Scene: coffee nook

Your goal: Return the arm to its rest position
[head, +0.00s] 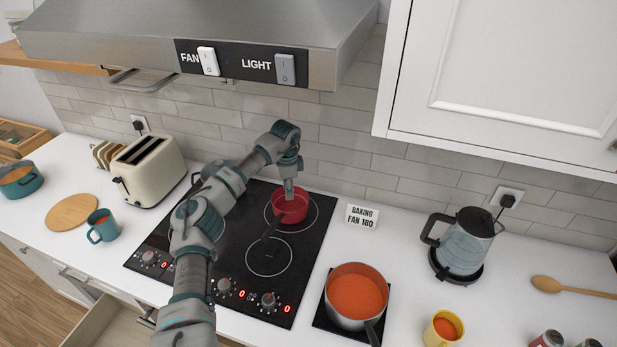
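My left arm reaches up from the bottom of the head view and bends over the black cooktop (180,240). Its gripper (289,194) points down at a small red pot (292,208) on the back right burner. The fingers look thin and close together, but I cannot tell whether they are open, shut or touching the pot. The arm hides part of the cooktop's left side. My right gripper is not in view.
A steel hood (200,30) with FAN and LIGHT switches hangs above. A pot of orange soup (357,295) sits right of the cooktop, with a glass kettle (466,243) beyond. A toaster (150,170), teal mug (102,226) and round board (70,212) stand left. An open drawer (105,325) juts below.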

